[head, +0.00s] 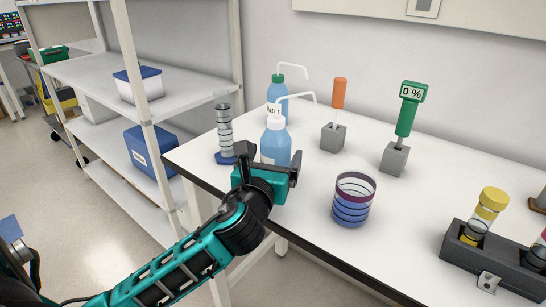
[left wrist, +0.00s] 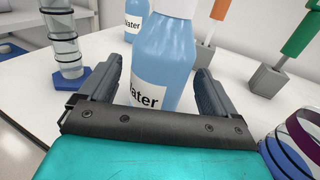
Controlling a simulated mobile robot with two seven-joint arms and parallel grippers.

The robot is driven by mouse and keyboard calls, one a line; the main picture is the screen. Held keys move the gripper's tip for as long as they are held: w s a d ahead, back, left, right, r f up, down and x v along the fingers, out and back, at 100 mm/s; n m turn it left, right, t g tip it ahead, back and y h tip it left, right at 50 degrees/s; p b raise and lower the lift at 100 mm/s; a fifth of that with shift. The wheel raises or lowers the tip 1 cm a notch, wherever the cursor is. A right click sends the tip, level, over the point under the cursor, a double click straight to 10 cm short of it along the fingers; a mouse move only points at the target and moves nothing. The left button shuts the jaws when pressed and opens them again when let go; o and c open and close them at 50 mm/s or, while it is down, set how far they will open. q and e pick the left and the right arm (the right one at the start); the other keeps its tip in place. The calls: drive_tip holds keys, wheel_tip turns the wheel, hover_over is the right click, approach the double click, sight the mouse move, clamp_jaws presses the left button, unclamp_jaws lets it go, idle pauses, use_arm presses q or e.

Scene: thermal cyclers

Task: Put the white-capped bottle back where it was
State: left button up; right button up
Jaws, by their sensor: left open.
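The white-capped bottle (head: 276,147) is a blue wash bottle with a white cap and a bent white spout. It stands upright on the white table. In the left wrist view the bottle (left wrist: 164,55) shows its "Water" label in part, straight ahead between the fingers. My left gripper (head: 268,165) is open just in front of the bottle, a finger on either side of its lower part. In the left wrist view the gripper (left wrist: 155,95) holds nothing; I cannot tell whether a finger touches the bottle. My right gripper is not in view.
A green-capped wash bottle (head: 276,91) stands behind. A graduated cylinder (head: 225,133) is close on the left. Orange (head: 339,94) and green (head: 407,113) tools stand in grey blocks. A striped beaker (head: 352,200) and a dark rack (head: 470,252) are on the right. Shelves (head: 130,83) stand left.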

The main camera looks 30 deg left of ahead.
use_arm(q)
drive_tip(key=shift+r, duration=0.15)
drive_tip(key=v, duration=1.2)
idle(0.3)
